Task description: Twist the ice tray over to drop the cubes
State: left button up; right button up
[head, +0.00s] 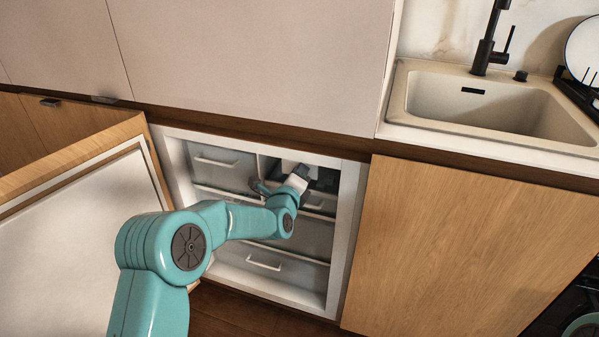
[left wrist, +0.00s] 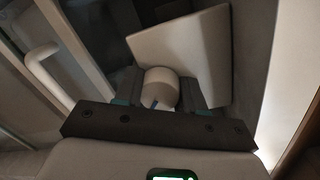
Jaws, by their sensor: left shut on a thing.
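My left gripper (head: 304,172) reaches into the upper right part of the open freezer (head: 345,235). In the left wrist view, its dark fingers (left wrist: 159,92) are shut on a white rounded knob (left wrist: 160,82), one finger on each side. A flat white panel (left wrist: 190,48) sits tilted in the picture right behind the knob. The knob and panel look like the front of the ice tray unit. The tray's inside and any cubes are hidden. The arm and wrist cover most of this spot in the head view. My right gripper is out of view.
The freezer door (head: 85,245) stands open at the left. A drawer with a white handle (head: 216,162) is left of the gripper, and a lower drawer (head: 265,262) is below. A wooden cabinet front (head: 460,250) closes off the right, under the sink (head: 480,105).

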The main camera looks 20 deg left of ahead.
pick_arm(q)
jog(key=shift+d+m, duration=0.25)
jog(key=shift+m, duration=0.25)
dwell(0.3)
jog(key=o, duration=1)
jog(key=shift+o, duration=0.2)
jog(key=shift+a, duration=0.1)
jog(key=shift+s, duration=0.55)
jog(key=s+p, duration=0.1)
jog(key=s, duration=1.4)
jog(key=shift+s+r+p, duration=0.15)
jog(key=shift+r+p, duration=0.15)
jog(key=shift+r, duration=0.05)
